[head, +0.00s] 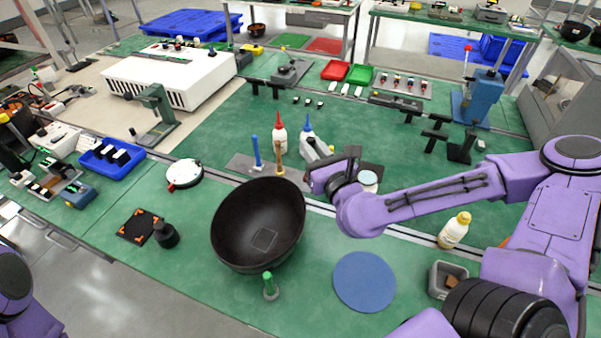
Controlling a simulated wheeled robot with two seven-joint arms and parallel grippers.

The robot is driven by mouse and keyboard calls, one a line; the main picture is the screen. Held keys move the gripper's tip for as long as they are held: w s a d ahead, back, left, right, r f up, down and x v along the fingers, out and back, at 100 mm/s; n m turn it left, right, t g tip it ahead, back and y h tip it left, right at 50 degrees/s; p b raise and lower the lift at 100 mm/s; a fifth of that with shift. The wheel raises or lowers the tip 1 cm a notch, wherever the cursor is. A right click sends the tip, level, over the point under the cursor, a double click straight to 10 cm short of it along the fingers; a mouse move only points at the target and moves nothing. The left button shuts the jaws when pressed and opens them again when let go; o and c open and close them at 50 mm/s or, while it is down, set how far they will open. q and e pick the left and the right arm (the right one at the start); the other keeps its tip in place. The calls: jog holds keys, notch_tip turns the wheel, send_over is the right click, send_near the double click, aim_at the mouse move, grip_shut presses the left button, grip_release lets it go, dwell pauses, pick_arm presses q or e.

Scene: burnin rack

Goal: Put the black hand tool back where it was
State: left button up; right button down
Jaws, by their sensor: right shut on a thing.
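My right gripper (318,180) reaches in from the right and is shut just right of the black bowl's rim, above the grey tool plate (238,163). A dark upright piece with a short bar on top (351,160) shows at the gripper; it looks like the black hand tool, but I cannot clearly separate it from the dark gripper parts. The fingertips and the grasp are small and partly hidden. A blue-handled tool (256,151) and a wooden-handled tool (278,156) stand upright to the left of the gripper. My left gripper is out of view.
A large black bowl (240,235) stands tilted in front of the plate. A green-handled item (270,288), a blue disc (364,281) and a grey bin (440,278) lie nearer.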

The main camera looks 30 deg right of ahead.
jog(key=w+f+b, duration=0.1)
jog(key=b, duration=0.3)
jog(key=w+d+f+b, duration=0.1)
jog(key=b, duration=0.3)
jog(key=shift+w+f, duration=0.2)
jog(key=shift+w, duration=0.1)
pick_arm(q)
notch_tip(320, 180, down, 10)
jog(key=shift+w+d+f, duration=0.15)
pick_arm(e)
jog(key=w+d+f, duration=0.2)
jog(key=w+f, duration=0.5)
jog(key=f, duration=0.2)
jog(key=shift+f, duration=0.1)
jog(key=c, duration=1)
grip_release()
jog(key=shift+b, duration=0.3)
jog(key=shift+c, duration=0.2)
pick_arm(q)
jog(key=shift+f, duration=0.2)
